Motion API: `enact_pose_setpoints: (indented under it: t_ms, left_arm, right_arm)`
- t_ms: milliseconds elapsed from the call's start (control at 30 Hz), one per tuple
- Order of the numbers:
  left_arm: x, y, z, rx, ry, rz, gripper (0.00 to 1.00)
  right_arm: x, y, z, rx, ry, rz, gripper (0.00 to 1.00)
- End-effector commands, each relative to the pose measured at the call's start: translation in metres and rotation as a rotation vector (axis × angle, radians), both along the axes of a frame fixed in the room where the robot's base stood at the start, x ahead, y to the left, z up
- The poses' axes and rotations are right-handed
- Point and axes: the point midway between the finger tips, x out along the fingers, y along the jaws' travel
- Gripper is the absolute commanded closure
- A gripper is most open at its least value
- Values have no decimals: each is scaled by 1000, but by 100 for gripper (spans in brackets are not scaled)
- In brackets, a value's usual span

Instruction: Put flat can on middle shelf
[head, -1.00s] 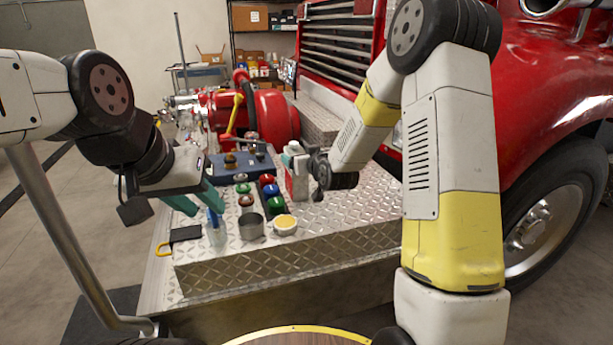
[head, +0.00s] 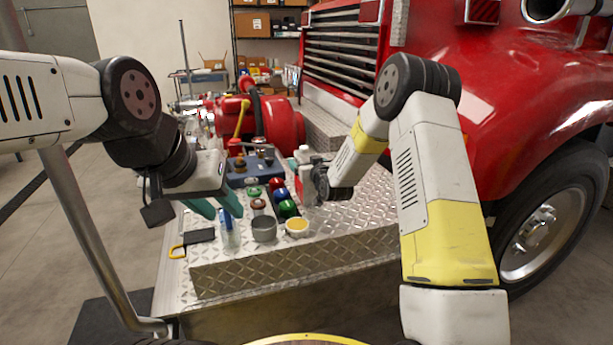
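A short, wide white can with a yellow top (head: 297,227) stands on the diamond-plate bumper near its front edge; it looks like the flat can. A grey open metal cup (head: 264,229) stands just left of it. My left gripper (head: 216,208) has teal fingers spread apart, pointing down above the bumper, left of the cup. A blue and white bottle (head: 229,236) stands near its fingertips. My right gripper (head: 318,182) is beside a white-capped bottle (head: 303,158); its fingers are mostly hidden.
Several coloured cans (head: 284,200) stand behind the cup. A black tool with a yellow loop (head: 199,236) lies at the left. A shelving rack with boxes (head: 262,48) stands against the back wall. The red truck (head: 497,120) rises at the right. The bumper's front is clear.

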Motion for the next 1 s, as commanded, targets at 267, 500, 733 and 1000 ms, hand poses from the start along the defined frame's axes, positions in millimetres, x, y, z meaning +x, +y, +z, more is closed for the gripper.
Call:
enact_pose_setpoints:
  t_ms: [267,500,733,1000]
  left_arm:
    - [0,0,0,0,0,0,64]
    - [0,0,0,0,0,0,64]
    - [0,0,0,0,0,0,64]
    - [0,0,0,0,0,0,64]
  right_arm:
    - [1,0,0,0,1,0,32]
    - [1,0,0,0,1,0,79]
    - [2,1,3,2,-7,0,100]
    - [2,1,5,2,-7,0,100]
